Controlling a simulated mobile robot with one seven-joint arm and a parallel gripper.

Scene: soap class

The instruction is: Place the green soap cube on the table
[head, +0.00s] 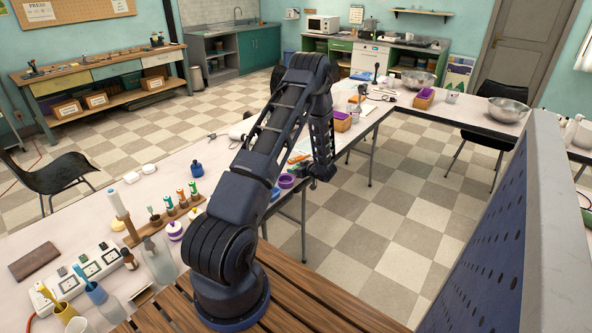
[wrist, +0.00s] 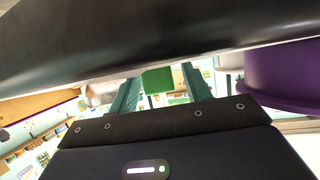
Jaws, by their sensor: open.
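My gripper (head: 322,172) hangs low at the near table's right edge in the head view. In the wrist view its two dark teal fingers (wrist: 161,92) stand apart. A green block (wrist: 157,80), which looks like the green soap cube, shows between the fingers with a gap on each side. Its upper part is cut off by a large black shape, and I cannot tell what it rests on. I cannot make out the cube in the head view, where my arm hides part of the table (head: 215,160).
A purple bowl (head: 287,181) stands left of my gripper; a large purple thing (wrist: 285,78) is close on the right in the wrist view. Bottles, vials and a power strip (head: 85,270) crowd the table's left part. A grey panel (head: 560,200) stands at right.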

